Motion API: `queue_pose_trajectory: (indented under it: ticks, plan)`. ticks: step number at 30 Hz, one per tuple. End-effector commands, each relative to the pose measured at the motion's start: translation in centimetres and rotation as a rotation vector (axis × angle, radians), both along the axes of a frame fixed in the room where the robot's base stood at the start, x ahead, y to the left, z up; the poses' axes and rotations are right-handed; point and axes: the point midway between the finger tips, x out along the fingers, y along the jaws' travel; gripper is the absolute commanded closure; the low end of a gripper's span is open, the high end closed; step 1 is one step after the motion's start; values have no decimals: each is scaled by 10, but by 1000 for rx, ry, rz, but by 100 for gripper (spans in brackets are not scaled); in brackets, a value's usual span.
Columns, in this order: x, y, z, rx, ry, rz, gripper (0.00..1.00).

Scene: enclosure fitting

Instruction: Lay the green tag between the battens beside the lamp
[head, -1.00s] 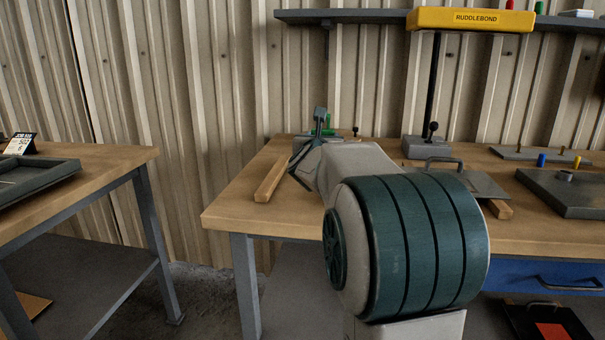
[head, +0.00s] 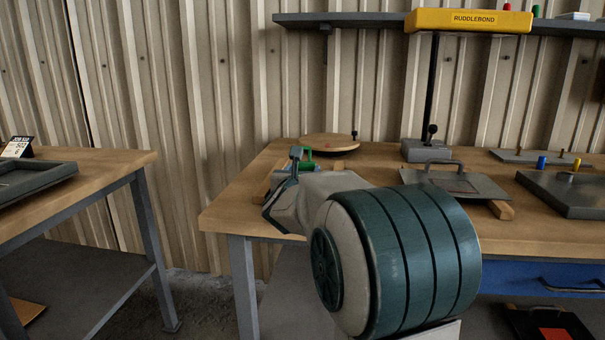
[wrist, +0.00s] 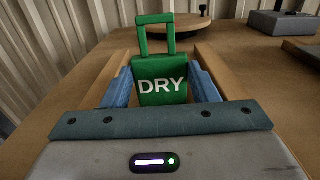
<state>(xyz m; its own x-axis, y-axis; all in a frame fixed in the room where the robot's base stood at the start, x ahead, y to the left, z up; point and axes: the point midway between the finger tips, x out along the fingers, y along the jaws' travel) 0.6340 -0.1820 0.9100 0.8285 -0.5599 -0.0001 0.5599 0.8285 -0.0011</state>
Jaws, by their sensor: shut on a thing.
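The green tag (wrist: 160,82), marked DRY and with a loop handle on top, is held between the blue fingers of my gripper (wrist: 163,90) in the wrist view. In the head view the tag (head: 307,156) shows partly behind my gripper (head: 296,160). Wooden battens run on either side of the tag in the wrist view, a left batten (wrist: 98,92) and a right batten (wrist: 222,74). I cannot tell whether the tag touches the bench between them. The yellow lamp (head: 470,20) stands on a black post with a grey base (head: 427,151), to the right.
A round wooden board (head: 330,142) lies behind the tag on the bench (head: 225,215). A grey panel with a handle (head: 455,184) and a dark tray (head: 570,190) lie to the right. A second bench (head: 110,168) stands at the left, across a gap.

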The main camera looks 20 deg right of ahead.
Motion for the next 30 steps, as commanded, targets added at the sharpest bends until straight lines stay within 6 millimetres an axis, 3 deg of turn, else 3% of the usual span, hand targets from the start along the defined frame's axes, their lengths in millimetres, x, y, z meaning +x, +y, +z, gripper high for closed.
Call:
queue_pose_trajectory:
  ticks: [2, 3, 5, 17, 30]
  plan:
    - [0, 0, -3, -1, -1, 0, 68]
    - [0, 0, -1, -1, -1, 0, 38]
    - [0, 0, -1, 0, 0, -1, 25]
    - [-1, 1, 2, 0, 0, 0, 25]
    - [-69, 47, 2, 0, -2, 2, 25]
